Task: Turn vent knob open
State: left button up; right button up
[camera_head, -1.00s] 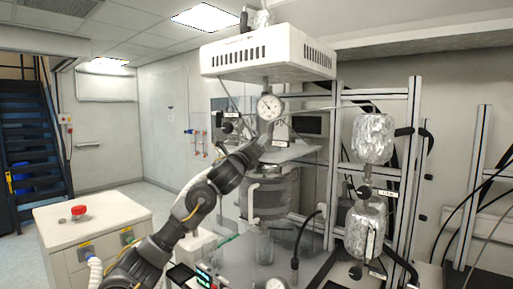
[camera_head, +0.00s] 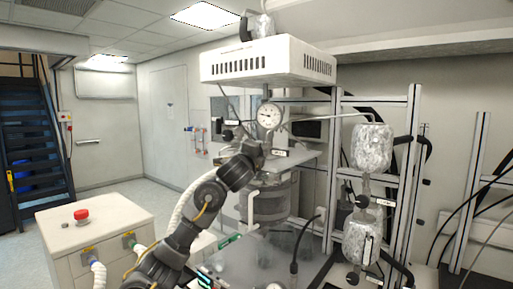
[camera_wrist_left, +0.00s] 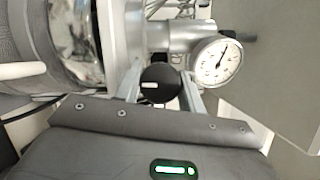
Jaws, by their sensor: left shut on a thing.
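The vent knob (camera_wrist_left: 159,86) is round and black with a white mark, seen in the left wrist view. The mark lies roughly level in that picture. My left gripper (camera_wrist_left: 165,90) is shut on the knob, with its fingers on either side. In the head view my left gripper (camera_head: 263,146) is at the reactor's fittings, just below the pressure gauge (camera_head: 270,115), and hides the knob. The gauge also shows beside the knob in the left wrist view (camera_wrist_left: 217,62). My right gripper is not in view.
A white vented box (camera_head: 268,60) hangs above the reactor vessel (camera_head: 272,200). Foil-wrapped cylinders (camera_head: 372,148) stand on a metal frame (camera_head: 410,150) at right. A grey haze covers part of the bench top. A white cabinet (camera_head: 95,225) with a red button stands at left.

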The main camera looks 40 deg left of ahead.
pick_arm(q)
jog(key=shift+n+p, duration=0.35)
jog(key=shift+n, duration=0.05)
dwell(0.4)
jog(key=o, duration=1)
jog(key=shift+c, duration=0.2)
jog(key=shift+s, duration=0.1)
jog(key=shift+s+d+f, duration=0.1)
jog(key=shift+s+d, duration=0.1)
jog(key=shift+s, duration=0.05)
jog(key=p+v, duration=0.4)
jog(key=v, duration=0.6)
